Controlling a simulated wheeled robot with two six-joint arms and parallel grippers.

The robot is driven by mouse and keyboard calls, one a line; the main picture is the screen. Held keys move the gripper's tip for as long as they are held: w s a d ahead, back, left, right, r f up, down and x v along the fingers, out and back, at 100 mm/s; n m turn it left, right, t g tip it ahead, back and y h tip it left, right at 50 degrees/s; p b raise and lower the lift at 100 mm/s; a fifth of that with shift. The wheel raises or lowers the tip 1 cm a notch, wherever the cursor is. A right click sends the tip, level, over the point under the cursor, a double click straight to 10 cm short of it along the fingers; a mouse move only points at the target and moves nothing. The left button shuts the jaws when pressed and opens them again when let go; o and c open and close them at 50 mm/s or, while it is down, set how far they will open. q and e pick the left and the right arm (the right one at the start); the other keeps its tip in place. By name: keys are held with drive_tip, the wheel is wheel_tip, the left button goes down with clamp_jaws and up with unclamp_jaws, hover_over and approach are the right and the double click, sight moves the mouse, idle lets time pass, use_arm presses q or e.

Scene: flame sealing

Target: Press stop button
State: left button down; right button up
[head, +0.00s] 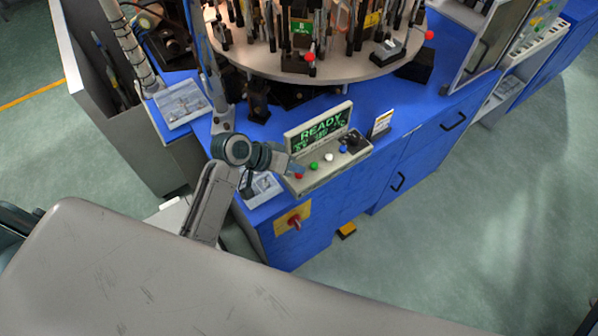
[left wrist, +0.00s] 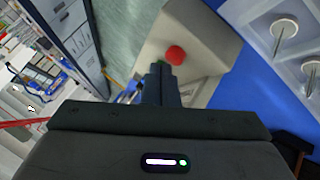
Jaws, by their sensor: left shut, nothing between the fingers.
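A beige control box (head: 330,166) with a lit green READY display (head: 319,127) stands on the blue bench. Its sloped front has a row of red, green, white and blue buttons. The red button (head: 299,177) is at the left end. It also shows in the left wrist view (left wrist: 175,54), just beyond the fingertips. My left gripper (head: 294,168) is shut and empty, its tip by the left end of the box near the red button. In the left wrist view the shut fingers (left wrist: 160,72) point at the button; I cannot tell whether they touch. My right gripper is not in view.
A round turntable (head: 350,80) with several fixtures stands behind the box. A clear tray (head: 262,190) lies left of the box, under my left arm. A small card stand (head: 381,123) is to its right. A red rotary switch (head: 294,221) is on the bench front.

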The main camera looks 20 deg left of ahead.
use_arm(q)
drive_tip(key=shift+f, duration=0.55)
idle(0.4)
drive_tip(key=shift+r, duration=0.1)
drive_tip(key=shift+r+p, duration=0.85)
drive_tip(key=shift+p, duration=0.15)
wheel_tip(320, 180, up, 5)
drive_tip(key=p, duration=0.5)
drive_tip(key=shift+s, duration=0.1)
idle(0.7)
